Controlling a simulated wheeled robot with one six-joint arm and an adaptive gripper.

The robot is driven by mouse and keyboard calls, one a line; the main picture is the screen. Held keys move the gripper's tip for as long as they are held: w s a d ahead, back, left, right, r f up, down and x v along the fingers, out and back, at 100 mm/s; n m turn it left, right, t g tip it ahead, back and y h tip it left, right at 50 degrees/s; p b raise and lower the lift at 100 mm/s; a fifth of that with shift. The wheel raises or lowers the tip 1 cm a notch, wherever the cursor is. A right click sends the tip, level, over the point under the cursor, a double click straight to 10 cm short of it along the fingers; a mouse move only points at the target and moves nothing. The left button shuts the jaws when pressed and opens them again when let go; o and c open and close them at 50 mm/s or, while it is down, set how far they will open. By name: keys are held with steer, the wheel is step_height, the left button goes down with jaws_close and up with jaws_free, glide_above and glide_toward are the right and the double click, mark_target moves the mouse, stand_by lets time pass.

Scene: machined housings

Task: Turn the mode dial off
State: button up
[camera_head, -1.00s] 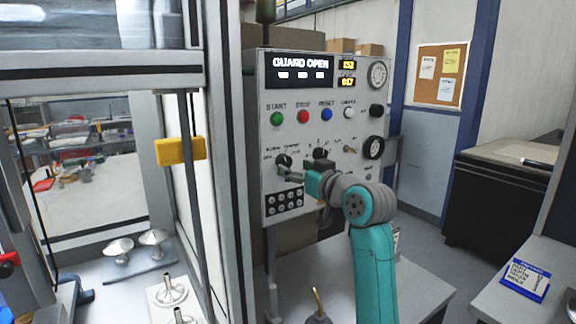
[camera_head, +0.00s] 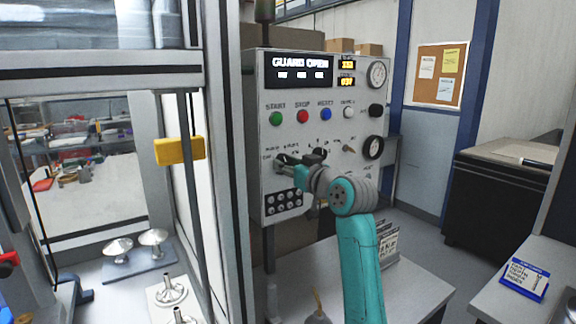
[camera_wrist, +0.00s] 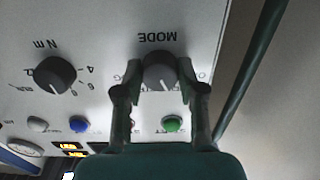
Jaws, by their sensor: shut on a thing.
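The mode dial (camera_wrist: 159,72) is a round dark grey knob on the light control panel (camera_head: 330,215), under the word MODE, which appears upside down in the wrist view. A pale pointer line on the dial points towards the bottom of that view. My gripper (camera_wrist: 160,77) has one finger on each side of the dial and is shut on it; it also shows in the head view (camera_head: 285,164) at the panel's left part. There the gripper mostly hides the dial.
A second dark knob (camera_wrist: 55,75) marked Nm sits beside the dial. The green (camera_head: 277,118), red (camera_head: 303,117) and blue (camera_head: 326,114) buttons are above. A display (camera_head: 300,69) reads GUARD OPEN. A yellow block (camera_head: 180,150) on the machine frame stands to the left.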

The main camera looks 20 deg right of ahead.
steer(key=shift+n, duration=0.4)
steer(key=n, duration=0.3)
steer(key=shift+n, duration=0.4)
steer(key=shift+d+n, duration=0.1)
steer(key=shift+n, duration=2.1)
steer(key=o, duration=1.1)
steer(key=shift+o, duration=0.2)
